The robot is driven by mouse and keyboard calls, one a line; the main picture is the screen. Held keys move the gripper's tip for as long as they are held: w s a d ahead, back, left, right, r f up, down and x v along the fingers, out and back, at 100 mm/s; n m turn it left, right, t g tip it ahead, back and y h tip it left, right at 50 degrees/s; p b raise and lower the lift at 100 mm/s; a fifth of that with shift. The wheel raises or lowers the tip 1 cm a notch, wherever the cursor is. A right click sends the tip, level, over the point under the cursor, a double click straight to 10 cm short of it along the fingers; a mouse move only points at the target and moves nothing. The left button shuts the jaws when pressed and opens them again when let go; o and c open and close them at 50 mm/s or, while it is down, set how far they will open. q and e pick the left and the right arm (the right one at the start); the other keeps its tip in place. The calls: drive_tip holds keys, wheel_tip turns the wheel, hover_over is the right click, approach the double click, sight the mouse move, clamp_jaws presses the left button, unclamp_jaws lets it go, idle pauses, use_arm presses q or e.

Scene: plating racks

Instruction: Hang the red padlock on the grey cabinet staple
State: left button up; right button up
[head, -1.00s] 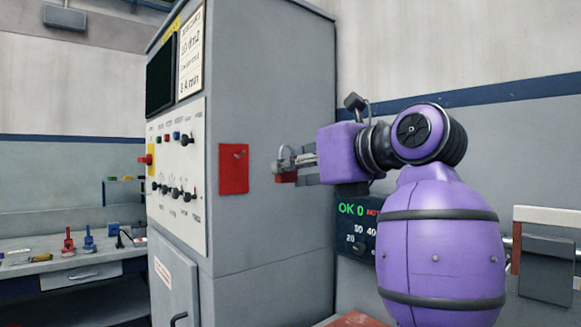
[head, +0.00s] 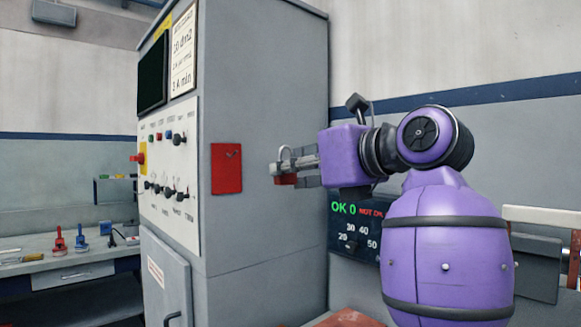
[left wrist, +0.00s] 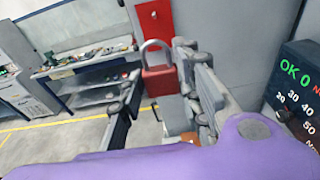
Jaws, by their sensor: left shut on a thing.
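The red padlock (head: 286,180) is in my left gripper (head: 292,170), its grey shackle upright above the fingers. The jaws are shut on it. In the left wrist view the padlock body (left wrist: 160,79) is beside the gripper fingers (left wrist: 190,82), with the closed-looking shackle loop on top. The grey cabinet (head: 270,110) carries a red plate (head: 227,175) on its side. A small metal staple (head: 234,152) shows near the plate's top. The padlock hangs to the right of the plate, apart from it in the head view. The plate (left wrist: 156,18) is behind the shackle in the wrist view. My right gripper is not in view.
The cabinet's front has a control panel (head: 168,175) with knobs and buttons. A bench (head: 75,265) with small tools stands at the left. A display reading OK 0 (head: 354,228) is below my left forearm. The space between padlock and plate looks clear.

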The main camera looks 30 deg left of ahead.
use_arm(q)
drive_tip(key=shift+p+v, duration=0.4)
drive_tip(key=shift+v, duration=0.6)
drive_tip(key=shift+p+v, duration=0.35)
drive_tip(key=shift+v, duration=1.7)
drive_tip(key=shift+s+f, duration=0.1)
drive_tip(key=shift+f, duration=0.1)
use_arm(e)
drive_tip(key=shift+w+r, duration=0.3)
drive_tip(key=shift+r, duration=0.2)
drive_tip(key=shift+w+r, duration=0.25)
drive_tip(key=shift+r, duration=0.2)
use_arm(q)
drive_tip(key=shift+f, duration=0.1)
